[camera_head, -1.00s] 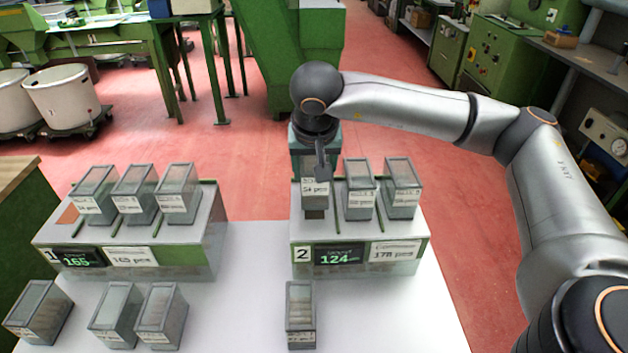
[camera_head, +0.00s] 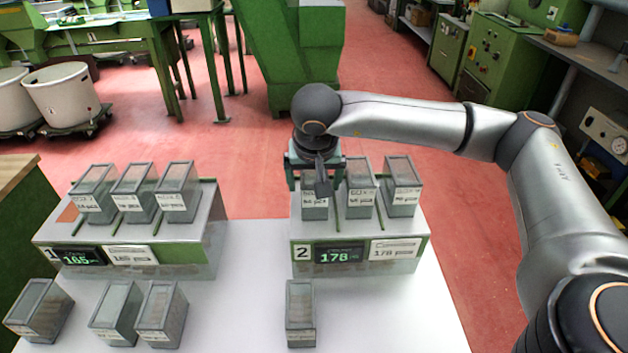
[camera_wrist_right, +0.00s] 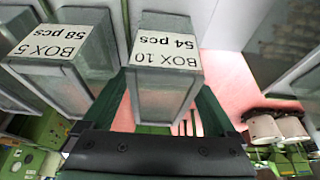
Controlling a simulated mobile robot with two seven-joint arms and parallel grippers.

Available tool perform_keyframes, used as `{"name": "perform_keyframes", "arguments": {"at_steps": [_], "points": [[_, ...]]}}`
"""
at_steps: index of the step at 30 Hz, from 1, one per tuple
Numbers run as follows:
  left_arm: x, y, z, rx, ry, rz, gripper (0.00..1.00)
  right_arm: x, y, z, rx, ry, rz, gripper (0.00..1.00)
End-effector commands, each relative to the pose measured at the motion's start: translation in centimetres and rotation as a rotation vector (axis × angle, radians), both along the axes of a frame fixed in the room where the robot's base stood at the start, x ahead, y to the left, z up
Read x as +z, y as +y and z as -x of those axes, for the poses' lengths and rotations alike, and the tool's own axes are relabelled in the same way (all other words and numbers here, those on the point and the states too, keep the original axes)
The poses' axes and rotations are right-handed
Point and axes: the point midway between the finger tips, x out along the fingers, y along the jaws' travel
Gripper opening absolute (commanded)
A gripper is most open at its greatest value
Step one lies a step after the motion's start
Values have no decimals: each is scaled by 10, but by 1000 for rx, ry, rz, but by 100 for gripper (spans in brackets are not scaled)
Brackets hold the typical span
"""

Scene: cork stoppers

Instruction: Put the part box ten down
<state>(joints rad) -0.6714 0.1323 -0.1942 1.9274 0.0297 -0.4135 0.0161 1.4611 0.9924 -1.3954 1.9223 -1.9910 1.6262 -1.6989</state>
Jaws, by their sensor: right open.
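Box ten, a grey part box (camera_head: 314,212), sits in the left place on top of scale 2 (camera_head: 301,252). In the right wrist view its label on box ten (camera_wrist_right: 168,55) reads BOX 10, 54 pcs. My right gripper (camera_head: 313,180) is open over it, with its fingers on either side of the box. The display of scale 2 (camera_head: 339,257) reads 178, and the card beside it reads 178 pcs. My left gripper is not in view.
Two more boxes stand on scale 2; box 5 (camera_wrist_right: 62,60) is beside box ten. Scale 1 (camera_head: 175,255) holds three boxes and reads 165. Three boxes lie at the front left, one box (camera_head: 300,315) at the front middle. The white table (camera_head: 390,315) is clear at right.

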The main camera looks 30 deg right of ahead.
Motion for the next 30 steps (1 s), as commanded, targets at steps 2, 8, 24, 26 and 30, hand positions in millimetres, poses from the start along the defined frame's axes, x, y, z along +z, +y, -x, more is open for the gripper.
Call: {"name": "perform_keyframes", "arguments": {"at_steps": [2,8,24,26,30], "points": [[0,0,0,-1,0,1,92,0,0,0,0,0,0,92],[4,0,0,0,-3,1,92,9,2,1,1,-3,-1,92],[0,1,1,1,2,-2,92,104,23,35,3,-3,-1,92],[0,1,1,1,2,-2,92,109,23,37,1,-2,1,92],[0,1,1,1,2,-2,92,114,25,39,1,-1,0,92]]}}
